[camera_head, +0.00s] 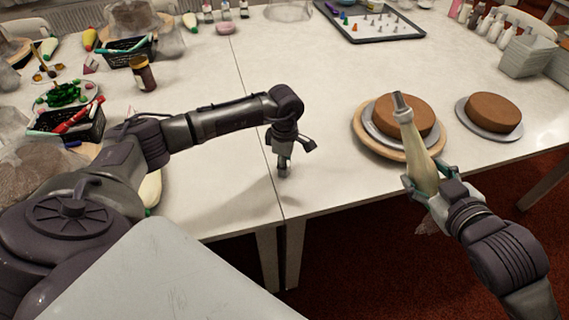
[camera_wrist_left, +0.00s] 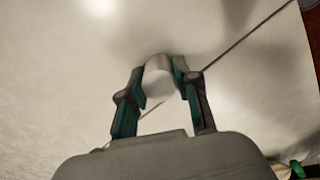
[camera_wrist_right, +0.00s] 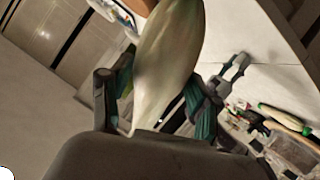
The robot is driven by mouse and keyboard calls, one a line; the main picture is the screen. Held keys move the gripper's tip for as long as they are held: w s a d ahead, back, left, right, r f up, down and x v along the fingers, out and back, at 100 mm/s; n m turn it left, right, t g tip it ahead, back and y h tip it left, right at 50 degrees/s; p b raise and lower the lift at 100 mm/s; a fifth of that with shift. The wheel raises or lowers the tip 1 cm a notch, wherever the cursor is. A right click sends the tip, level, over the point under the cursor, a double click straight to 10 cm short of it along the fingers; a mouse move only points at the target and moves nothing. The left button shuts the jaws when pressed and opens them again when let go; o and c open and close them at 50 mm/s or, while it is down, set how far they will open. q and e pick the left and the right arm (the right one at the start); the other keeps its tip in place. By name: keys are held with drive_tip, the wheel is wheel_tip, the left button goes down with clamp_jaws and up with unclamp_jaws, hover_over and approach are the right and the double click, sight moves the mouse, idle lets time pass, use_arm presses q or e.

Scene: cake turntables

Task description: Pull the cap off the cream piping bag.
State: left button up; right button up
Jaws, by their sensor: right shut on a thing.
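The cream piping bag (camera_head: 421,165) is held tilted, its grey nozzle (camera_head: 399,101) pointing up and away over the near cake. My right gripper (camera_head: 432,188) is shut on the bag's lower part; the bag (camera_wrist_right: 168,62) also fills the middle of the right wrist view. No cap shows over the nozzle. My left gripper (camera_head: 284,160) points down low over the white table, well left of the bag. A small pale grey cylinder, seemingly the cap (camera_wrist_left: 160,75), is between its fingertips in the left wrist view. I cannot tell whether the fingers press on it.
A brown cake (camera_head: 410,113) on a turntable (camera_head: 365,138) stands behind the bag, with another cake (camera_head: 494,112) to its right. Black baskets (camera_head: 85,128) and a brown jar (camera_head: 143,77) are at the left. The table around my left gripper is clear.

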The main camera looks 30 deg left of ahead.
sight(429, 158)
use_arm(q)
drive_tip(key=o, duration=0.5)
use_arm(e)
drive_tip(key=shift+r, duration=0.1)
use_arm(q)
drive_tip(key=shift+r, duration=0.1)
drive_tip(key=shift+r+p, duration=2.05)
drive_tip(key=shift+r, duration=0.95)
use_arm(e)
drive_tip(key=shift+r, duration=1.95)
drive_tip(key=shift+o, duration=0.7)
drive_tip(key=shift+c, duration=0.8)
